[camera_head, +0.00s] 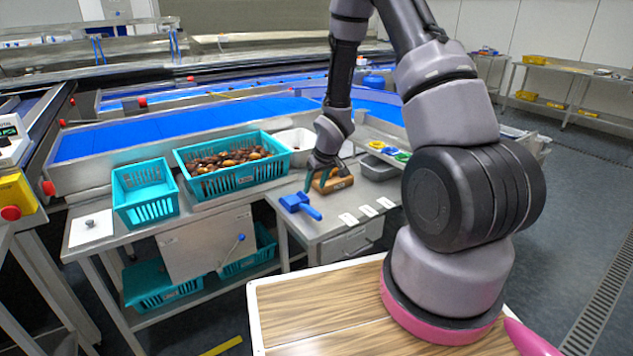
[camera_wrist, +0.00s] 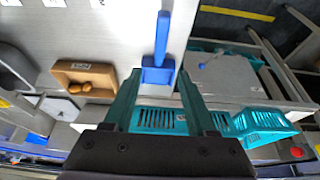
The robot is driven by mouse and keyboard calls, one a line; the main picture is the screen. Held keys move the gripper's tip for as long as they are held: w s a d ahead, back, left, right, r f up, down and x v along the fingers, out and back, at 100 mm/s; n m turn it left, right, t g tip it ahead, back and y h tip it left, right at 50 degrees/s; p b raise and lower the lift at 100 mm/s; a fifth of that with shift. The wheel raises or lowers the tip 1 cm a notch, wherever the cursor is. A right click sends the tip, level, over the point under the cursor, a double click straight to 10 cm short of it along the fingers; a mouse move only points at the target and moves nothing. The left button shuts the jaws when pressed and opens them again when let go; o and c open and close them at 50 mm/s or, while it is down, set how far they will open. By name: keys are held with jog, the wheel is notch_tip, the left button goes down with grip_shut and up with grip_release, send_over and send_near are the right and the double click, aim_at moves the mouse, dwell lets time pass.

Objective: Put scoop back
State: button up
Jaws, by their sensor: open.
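The blue scoop (camera_head: 300,205) lies on the steel side table (camera_head: 335,222), close to its left edge, with its handle toward the front right. In the wrist view the scoop (camera_wrist: 158,72) shows between and beyond the fingertips, handle pointing up. My gripper (camera_head: 320,187) is open and empty, above the table behind the scoop, in front of a small wooden box. Its two teal fingers also show in the wrist view (camera_wrist: 161,80). They appear apart from the scoop; the exact height above it is hard to tell.
The wooden box (camera_wrist: 63,72) holds a few brown dates. A teal crate of dates (camera_head: 213,187) and an empty teal crate (camera_head: 140,215) stand to the left. A white bin (camera_head: 298,136) and grey tray (camera_head: 375,170) are behind. White labels (camera_head: 348,219) lie at the table's front.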

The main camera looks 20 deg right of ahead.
jog(key=s+d+r+m+t+h, duration=0.1)
jog(key=s+d+r, duration=0.1)
jog(key=r, duration=0.7)
jog(key=s+d+r+m, duration=0.1)
jog(key=s+r+m, duration=0.1)
jog(key=r, duration=0.7)
jog(key=s+d+r+m+t+h, duration=0.1)
jog(key=s+d+r, duration=0.15)
jog(key=r, duration=0.65)
jog(key=s+a+r+m+y, duration=0.1)
jog(key=s+a+r+m, duration=0.1)
jog(key=s+r, duration=0.5)
jog(key=s+a+r+m+t+y, duration=0.1)
jog(key=s+r, duration=0.5)
jog(key=s, duration=0.6)
jog(key=shift+s+a+r+m+y, duration=0.3)
jog(key=shift+s+a+r+m, duration=0.05)
jog(key=shift+s+a+m, duration=0.05)
